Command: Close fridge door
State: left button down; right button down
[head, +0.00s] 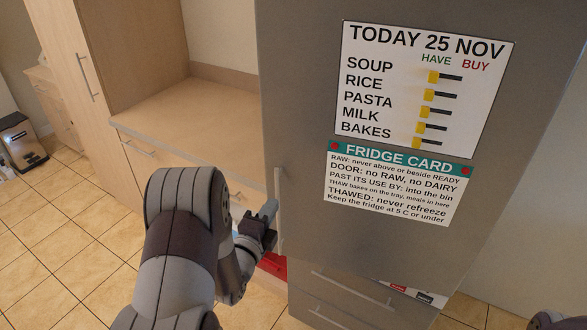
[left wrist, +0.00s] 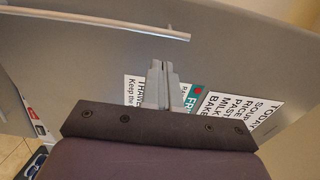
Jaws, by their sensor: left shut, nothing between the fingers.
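The grey fridge door (head: 400,245) fills the middle and right of the head view, with its front facing me. Its vertical bar handle (head: 279,212) is near the door's left edge; the handle also shows in the left wrist view (left wrist: 100,22). I cannot see the fridge's inside or tell how wide any gap is. My left gripper (head: 270,212) is beside the handle, in front of the door's left edge. In the left wrist view its fingers (left wrist: 162,68) are together and empty, pointing toward the door face; contact cannot be told. My right gripper does not show.
A list (head: 420,85) and a fridge card (head: 395,185) are on the door. Grey drawers (head: 350,300) lie below it. A wooden counter (head: 180,105) and a tall cabinet (head: 110,60) stand left. Something red (head: 273,265) shows below my left gripper. Tiled floor (head: 60,230) is clear at left.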

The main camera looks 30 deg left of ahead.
aim_at(290, 175)
pick_arm(q)
jog(key=w+p, duration=0.1)
jog(key=w, duration=0.2)
jog(key=w+p, duration=0.1)
jog(key=w, duration=0.3)
jog(key=w+a+p, duration=0.1)
jog(key=w+p, duration=0.1)
jog(key=w, duration=0.2)
jog(key=shift+w+r, duration=0.1)
jog(key=shift+w+a, duration=0.15)
jog(key=shift+w, duration=0.3)
